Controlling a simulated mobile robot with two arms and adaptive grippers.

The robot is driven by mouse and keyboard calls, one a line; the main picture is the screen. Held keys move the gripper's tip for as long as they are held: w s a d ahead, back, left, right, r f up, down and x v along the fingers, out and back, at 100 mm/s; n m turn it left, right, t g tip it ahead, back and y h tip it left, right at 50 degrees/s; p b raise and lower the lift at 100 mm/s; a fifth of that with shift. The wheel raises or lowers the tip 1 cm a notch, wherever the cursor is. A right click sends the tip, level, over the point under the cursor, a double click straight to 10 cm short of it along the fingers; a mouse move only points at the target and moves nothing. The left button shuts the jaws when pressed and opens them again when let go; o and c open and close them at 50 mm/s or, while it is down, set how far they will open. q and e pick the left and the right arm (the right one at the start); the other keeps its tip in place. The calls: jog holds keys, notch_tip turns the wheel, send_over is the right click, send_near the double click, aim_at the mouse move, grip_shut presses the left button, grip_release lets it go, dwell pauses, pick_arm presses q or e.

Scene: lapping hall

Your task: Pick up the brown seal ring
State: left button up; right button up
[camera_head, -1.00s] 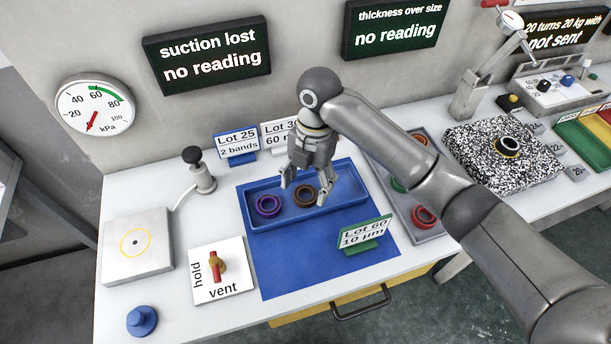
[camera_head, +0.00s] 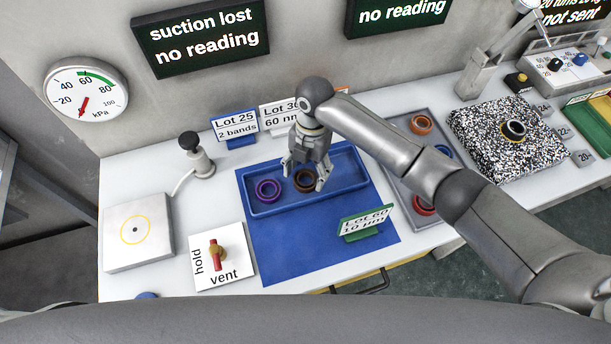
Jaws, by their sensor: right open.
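The brown seal ring (camera_head: 304,181) lies in the blue tray (camera_head: 345,183), right of a purple ring (camera_head: 267,190). My right gripper (camera_head: 305,180) is over the tray, pointing down, with its fingers spread on either side of the brown ring. It is open and holds nothing. Whether the fingertips touch the ring or the tray floor, I cannot tell. My left gripper is not in view.
A green-based Lot 60 sign (camera_head: 366,223) stands in front of the tray on a blue mat (camera_head: 285,255). Lot signs (camera_head: 235,128) stand behind the tray. A grey tray (camera_head: 400,190) with rings lies to the right, partly behind my right arm. A hold/vent valve (camera_head: 218,258) stands front left.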

jog(key=shift+s+f, duration=0.15)
jog(key=shift+f, duration=0.7)
jog(key=shift+c, duration=0.2)
jog(key=c, duration=0.5)
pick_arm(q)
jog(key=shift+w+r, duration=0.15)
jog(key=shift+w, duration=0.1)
pick_arm(e)
jog(key=shift+a, duration=0.1)
jog(key=shift+c, duration=1.4)
jog(key=shift+r, duration=0.1)
